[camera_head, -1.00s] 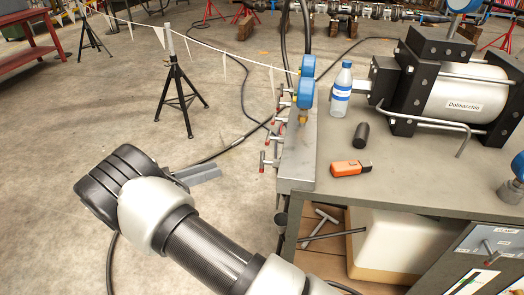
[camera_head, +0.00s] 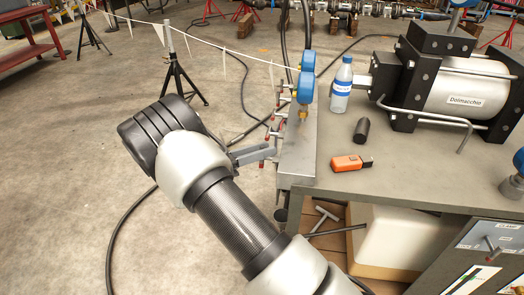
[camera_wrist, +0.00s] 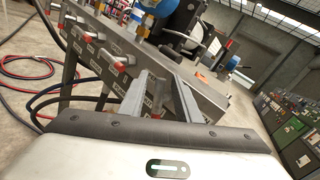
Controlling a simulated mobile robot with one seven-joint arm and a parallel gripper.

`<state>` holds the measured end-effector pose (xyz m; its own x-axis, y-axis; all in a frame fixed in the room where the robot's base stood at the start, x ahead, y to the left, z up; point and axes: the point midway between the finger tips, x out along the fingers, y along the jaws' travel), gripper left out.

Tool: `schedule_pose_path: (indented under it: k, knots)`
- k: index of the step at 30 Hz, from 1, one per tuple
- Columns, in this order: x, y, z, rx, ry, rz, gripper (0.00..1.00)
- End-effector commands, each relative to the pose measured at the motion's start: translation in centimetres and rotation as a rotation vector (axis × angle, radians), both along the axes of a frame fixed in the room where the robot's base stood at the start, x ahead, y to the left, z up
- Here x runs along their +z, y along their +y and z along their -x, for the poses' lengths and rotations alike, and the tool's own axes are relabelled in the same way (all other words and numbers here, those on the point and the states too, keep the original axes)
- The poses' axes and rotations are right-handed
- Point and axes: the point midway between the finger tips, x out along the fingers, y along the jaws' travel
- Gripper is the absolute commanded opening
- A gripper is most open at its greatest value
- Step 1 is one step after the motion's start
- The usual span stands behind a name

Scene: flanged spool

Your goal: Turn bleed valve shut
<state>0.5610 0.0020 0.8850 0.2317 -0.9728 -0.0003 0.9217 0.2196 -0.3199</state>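A row of small T-handled valves with red tips (camera_head: 270,137) sticks out from the left side of the grey manifold (camera_head: 298,150) at the bench edge. In the wrist view, valves (camera_wrist: 122,63) with red handle ends and small label plates line the manifold's side; the labels are too small to read, so I cannot tell which is the bleed valve. My gripper (camera_head: 268,153) reaches the nearest valves from the left. Contact with a valve cannot be told.
Blue gauges (camera_head: 306,85) stand on the manifold. A bottle (camera_head: 341,88), a dark cylinder (camera_head: 361,130), an orange tool (camera_head: 350,163) and a pump (camera_head: 455,95) are on the bench (camera_head: 420,185). Hoses lie on the floor.

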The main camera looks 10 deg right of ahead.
Motion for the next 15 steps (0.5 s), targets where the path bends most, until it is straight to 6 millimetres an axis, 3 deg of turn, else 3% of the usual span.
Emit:
schedule_pose_path:
  k: [7,12,15]
  knots:
    - [0.02,-0.1,-0.03,0.0,0.0,0.0,0.3]
    - [0.02,-0.08,-0.02,0.0,0.0,0.0,0.03]
    - [0.03,-0.07,-0.03,0.0,0.0,0.0,0.0]
